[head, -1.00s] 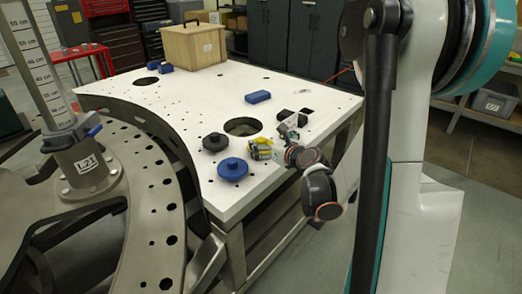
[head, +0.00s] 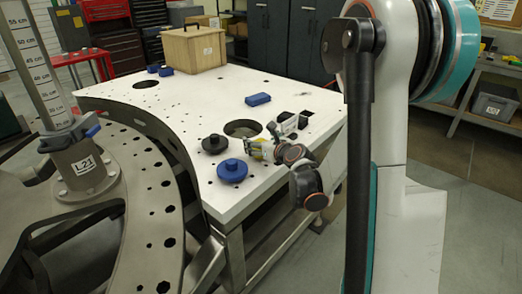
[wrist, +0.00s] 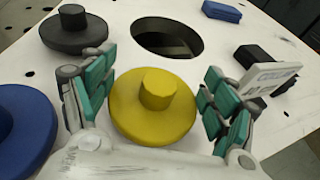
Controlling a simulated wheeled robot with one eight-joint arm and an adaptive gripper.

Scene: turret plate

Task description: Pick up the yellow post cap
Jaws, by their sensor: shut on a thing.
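The yellow post cap (wrist: 153,112), a round disc with a raised knob, sits between the teal-padded fingers of my gripper (wrist: 160,88) in the wrist view. The fingers are shut on it from the left and right sides. In the head view my gripper (head: 268,147) is low over the white plate, beside the large round hole, and mostly hides the yellow cap (head: 256,150). I cannot tell whether the cap touches the plate or is slightly above it.
A black cap (head: 215,143) and a blue cap (head: 232,171) stand close by on the white plate (head: 195,95). A wooden box (head: 193,50) stands at the back.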

